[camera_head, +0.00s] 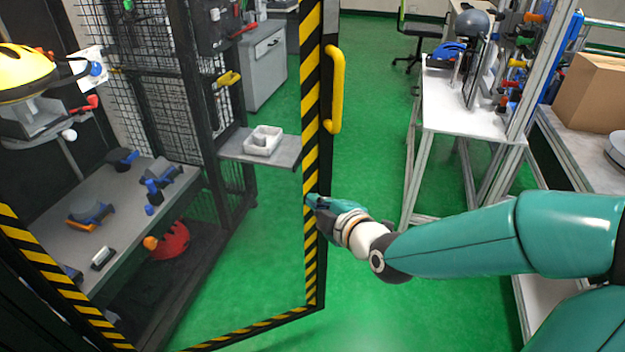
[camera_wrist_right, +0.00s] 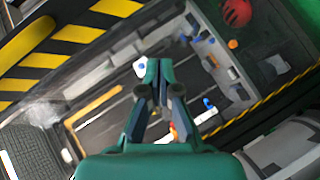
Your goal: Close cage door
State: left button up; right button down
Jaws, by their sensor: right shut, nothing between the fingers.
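The cage door (camera_head: 312,100) has a frame with yellow-and-black stripes and a see-through panel. It stands swung open, its free edge near the middle of the head view. A yellow handle (camera_head: 337,90) is on that edge. My right gripper (camera_head: 312,204) is shut and empty, at the striped edge below the handle; I cannot tell whether it touches. In the right wrist view the shut fingers (camera_wrist_right: 159,70) point past the striped frame (camera_wrist_right: 85,33), with a yellow curved piece, likely the handle (camera_wrist_right: 25,40), at upper left. My left gripper is out of view.
The cage (camera_head: 185,80) of black mesh is at left, with a grey bench (camera_head: 60,235) carrying several tools. A yellow helmet (camera_head: 25,70) is at far left. A white table (camera_head: 460,110) and a cardboard box (camera_head: 595,92) are at right. Green floor (camera_head: 375,90) is clear between.

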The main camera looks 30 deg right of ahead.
jog(key=s+d+r+n+t+h+b, duration=0.2)
jog(key=s+d+r+n+t+b, duration=0.15)
jog(key=r, duration=0.25)
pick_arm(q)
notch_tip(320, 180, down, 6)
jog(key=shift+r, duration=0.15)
pick_arm(e)
send_near(310, 135)
jog(key=w, duration=0.4)
jog(key=w+d, duration=0.1)
jog(key=w, duration=0.2)
